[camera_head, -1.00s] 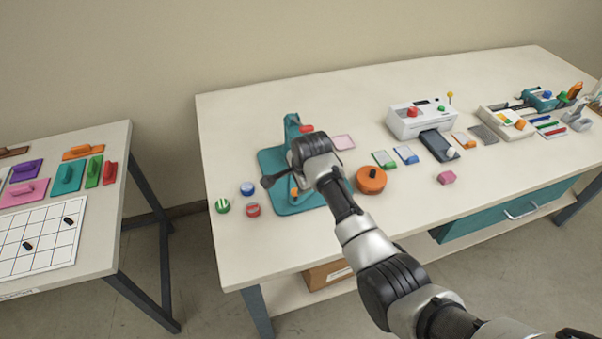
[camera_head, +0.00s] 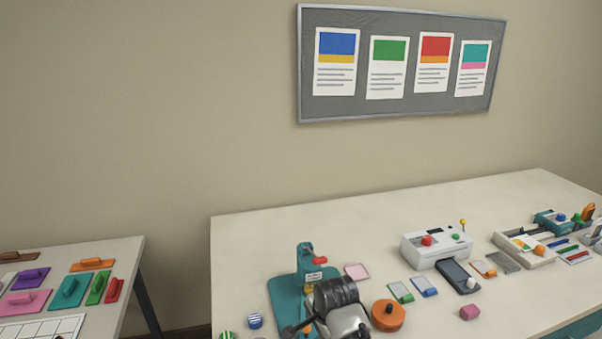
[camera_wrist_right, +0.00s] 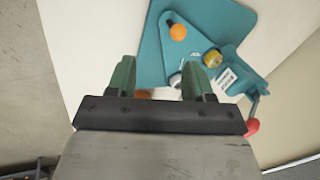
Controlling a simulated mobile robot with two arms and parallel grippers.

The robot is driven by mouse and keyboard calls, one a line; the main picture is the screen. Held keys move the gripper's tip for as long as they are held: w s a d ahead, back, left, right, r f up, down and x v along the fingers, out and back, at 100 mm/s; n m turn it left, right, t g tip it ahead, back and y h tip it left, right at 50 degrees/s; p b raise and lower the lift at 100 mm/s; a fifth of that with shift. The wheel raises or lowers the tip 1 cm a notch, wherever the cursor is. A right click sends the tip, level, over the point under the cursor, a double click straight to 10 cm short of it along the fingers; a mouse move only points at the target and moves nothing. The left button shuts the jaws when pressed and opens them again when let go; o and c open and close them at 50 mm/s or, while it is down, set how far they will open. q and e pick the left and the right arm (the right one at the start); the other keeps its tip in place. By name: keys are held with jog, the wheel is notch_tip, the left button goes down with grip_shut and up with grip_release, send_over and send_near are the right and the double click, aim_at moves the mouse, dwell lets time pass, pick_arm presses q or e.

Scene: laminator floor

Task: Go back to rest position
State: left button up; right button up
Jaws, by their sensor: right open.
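My right arm comes up from the bottom of the head view, with its wrist in front of the teal press (camera_head: 286,292). My right gripper (camera_wrist_right: 160,82) shows in the right wrist view with its two green fingers apart and nothing held between them. It is over the press, whose teal base and body (camera_wrist_right: 205,35) fill the upper part of that view. In the head view the gripper's fingertips cannot be made out clearly. My left gripper is in neither view.
An orange round tub (camera_head: 388,315) stands right of my wrist. A white laminator (camera_head: 436,246), several small cards and a pink block (camera_head: 469,312) lie farther right. A left table (camera_head: 122,255) holds coloured handled plates. A grey notice board (camera_head: 400,100) hangs on the wall.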

jog(key=s+d+f+n, duration=0.3)
jog(key=s+d, duration=0.2)
jog(key=s, duration=0.4)
jog(key=s+d+f+n, duration=0.3)
jog(key=s+d, duration=0.2)
jog(key=s, duration=0.3)
jog(key=s+d+r+n+h, duration=0.1)
jog(key=s+d+r+n, duration=0.15)
jog(key=s, duration=0.35)
jog(key=s+d+r+n, duration=0.1)
jog(key=s+d+n, duration=0.15)
jog(key=s, duration=0.35)
jog(key=s+d+r+n+h, duration=0.1)
jog(key=s+r+n, duration=0.15)
jog(key=s, duration=0.35)
notch_tip(320, 180, down, 29)
jog(key=n+g+b, duration=0.1)
jog(key=g+b, duration=0.1)
jog(key=b, duration=0.1)
jog(key=s+d+f+b, duration=0.2)
jog(key=s+f, duration=1.4)
jog(key=f, duration=0.2)
jog(key=shift+s+d+f+g, duration=0.35)
jog(key=shift+d+g, duration=0.05)
